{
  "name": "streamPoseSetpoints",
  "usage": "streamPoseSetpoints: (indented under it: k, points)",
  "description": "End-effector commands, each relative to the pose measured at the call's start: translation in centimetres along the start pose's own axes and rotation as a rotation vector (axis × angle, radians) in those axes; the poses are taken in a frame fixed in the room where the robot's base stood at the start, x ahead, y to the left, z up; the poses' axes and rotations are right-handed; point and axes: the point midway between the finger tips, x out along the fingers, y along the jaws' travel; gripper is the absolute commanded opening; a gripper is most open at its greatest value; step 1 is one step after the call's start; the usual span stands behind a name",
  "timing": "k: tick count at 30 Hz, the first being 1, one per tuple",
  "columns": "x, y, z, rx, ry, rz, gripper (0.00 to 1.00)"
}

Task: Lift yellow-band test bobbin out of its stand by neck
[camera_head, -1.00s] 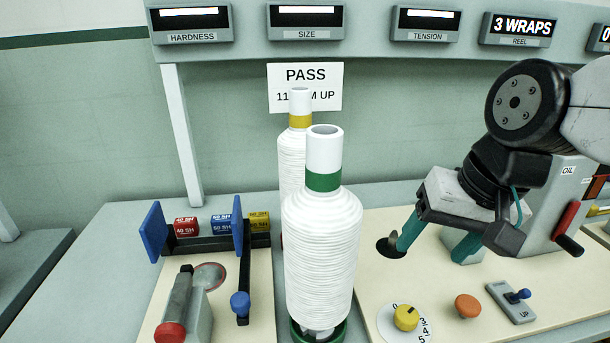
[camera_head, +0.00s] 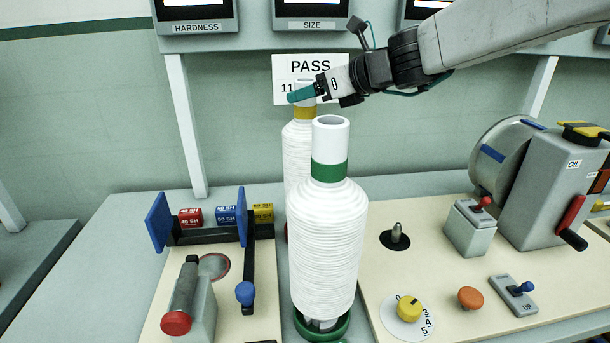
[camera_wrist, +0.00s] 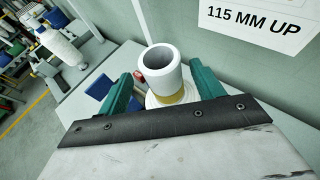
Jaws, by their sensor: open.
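The yellow-band bobbin (camera_head: 297,152) is white and wound with thread. It stands upright at the back, partly hidden by the green-band bobbin (camera_head: 327,235) in front of it. Its stand is mostly hidden. My gripper (camera_head: 306,93) is at its neck in the head view. In the wrist view, the open teal fingers (camera_wrist: 158,90) lie on either side of the hollow white neck (camera_wrist: 160,72), with the yellow band (camera_wrist: 178,97) just below. Gaps show beside the neck, and I cannot see contact. The green-band bobbin stands upright in a green stand (camera_head: 322,328).
A PASS sign (camera_head: 285,68) hangs on the wall behind the neck. Display boxes (camera_head: 312,24) overhang above. A blue-ended fixture (camera_head: 200,236) stands left, and a machine with a reel (camera_head: 508,168) stands right.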

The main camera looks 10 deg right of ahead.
Motion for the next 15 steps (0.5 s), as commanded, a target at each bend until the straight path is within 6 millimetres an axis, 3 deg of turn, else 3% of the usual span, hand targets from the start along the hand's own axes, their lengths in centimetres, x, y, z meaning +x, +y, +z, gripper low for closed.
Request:
streamPoseSetpoints:
  k: [6,15]
  points:
    - [3.3,-0.3,0.2,-0.002,0.002,0.004,0.67]
    - [4.1,-0.4,0.3,-0.003,0.001,0.001,0.67]
